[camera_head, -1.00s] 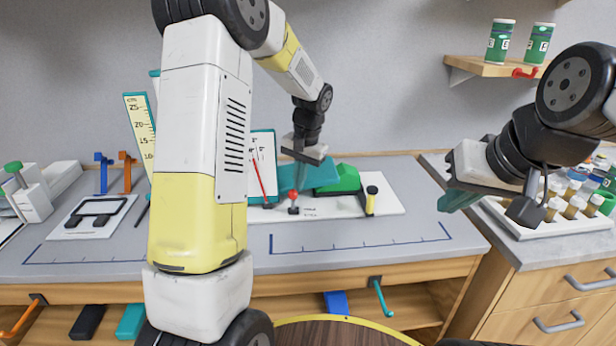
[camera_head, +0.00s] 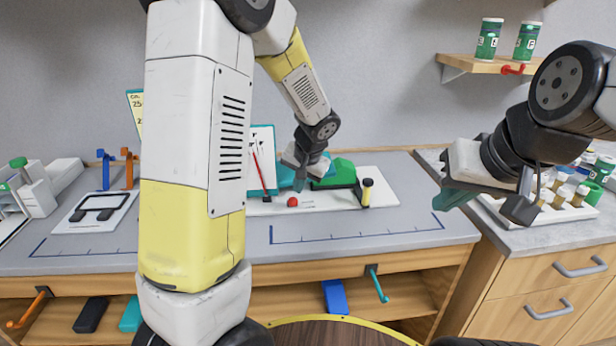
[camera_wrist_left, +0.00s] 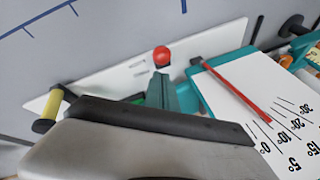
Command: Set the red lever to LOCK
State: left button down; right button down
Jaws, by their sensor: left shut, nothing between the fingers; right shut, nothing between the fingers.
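The red lever's round knob (camera_head: 292,201) shows at the front of a white board (camera_head: 385,190) on the workbench. It also shows in the left wrist view (camera_wrist_left: 162,56), and its stem is mostly hidden there. My left gripper (camera_head: 299,184) is shut and empty, its teal fingers pointing down just behind the knob. In the left wrist view the fingertips (camera_wrist_left: 163,78) are right by the knob; I cannot tell whether they touch it. The lettering on the board is too small to read, so LOCK cannot be made out. My right gripper (camera_head: 452,197) is shut and empty, off to the right above the bench.
A green block (camera_head: 340,172) and a yellow-handled black post (camera_head: 367,192) stand on the board right of the knob. A white dial panel (camera_wrist_left: 270,110) with a red pointer stands close beside the left fingers. The bench front (camera_head: 350,235) is clear. Vials stand at right.

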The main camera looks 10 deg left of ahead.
pick_arm(q)
jog(key=shift+w, duration=0.1)
jog(key=shift+w+a+f, duration=0.2)
jog(key=shift+w+a, duration=0.05)
jog(key=shift+w, duration=0.4)
jog(key=shift+r, duration=0.1)
